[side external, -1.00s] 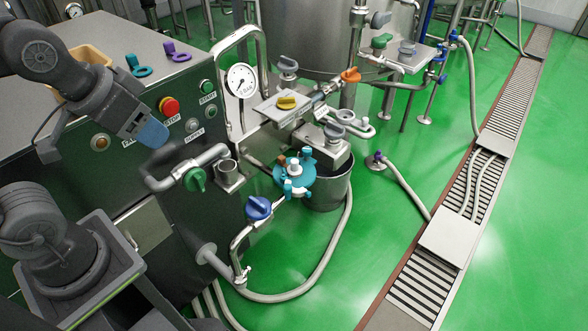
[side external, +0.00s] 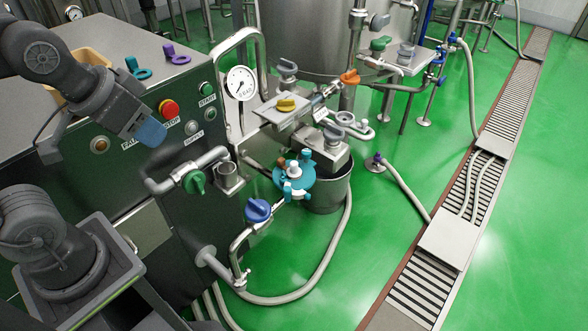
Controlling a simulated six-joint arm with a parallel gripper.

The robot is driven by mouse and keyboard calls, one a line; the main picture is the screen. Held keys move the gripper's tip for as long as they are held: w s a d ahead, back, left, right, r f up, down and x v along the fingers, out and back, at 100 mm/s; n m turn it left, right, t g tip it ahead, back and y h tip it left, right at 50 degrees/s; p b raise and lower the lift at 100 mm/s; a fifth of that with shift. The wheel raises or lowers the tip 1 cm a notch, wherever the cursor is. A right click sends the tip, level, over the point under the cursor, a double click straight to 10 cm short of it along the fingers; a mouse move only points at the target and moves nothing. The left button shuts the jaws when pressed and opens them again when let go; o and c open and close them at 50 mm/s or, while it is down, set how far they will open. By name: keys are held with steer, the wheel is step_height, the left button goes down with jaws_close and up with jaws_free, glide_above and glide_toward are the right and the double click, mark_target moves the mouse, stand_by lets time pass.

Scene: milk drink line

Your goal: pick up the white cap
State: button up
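A small white cap-like piece (side external: 294,171) shows on top of a teal fitting (side external: 296,186) with several short prongs. The fitting sits at the rim of a grey bucket (side external: 334,190) in the middle of the side view. I cannot tell whether the white piece is loose or attached. My gripper (side external: 151,133) is at the left, in front of the machine's control panel, well apart from the white piece and to its upper left. Its blue end points down and right. Its fingers are not clear enough to tell open from shut. I see nothing hanging from it.
The steel machine (side external: 150,45) has a red stop button (side external: 169,109) close to my gripper. The green floor (side external: 390,255) right of the bucket is open.

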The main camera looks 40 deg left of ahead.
steer(key=w+f+n, duration=0.1)
steer(key=w+n, duration=0.1)
steer(key=w, duration=1.1)
steer(key=n+g+y, duration=0.1)
steer(key=n, duration=0.1)
glide_above(293, 164)
steer(key=s, duration=0.2)
steer(key=f, duration=2)
steer(key=d+f, duration=0.1)
steer(key=f, duration=1)
steer(key=shift+f, duration=0.1)
steer(key=shift+a+x, duration=0.1)
steer(key=shift+x, duration=1.45)
steer(key=shift+a+x, duration=0.15)
steer(key=shift+x, duration=1.4)
steer(key=shift+s, duration=0.1)
steer(key=shift+c, duration=0.5)
jaws_close()
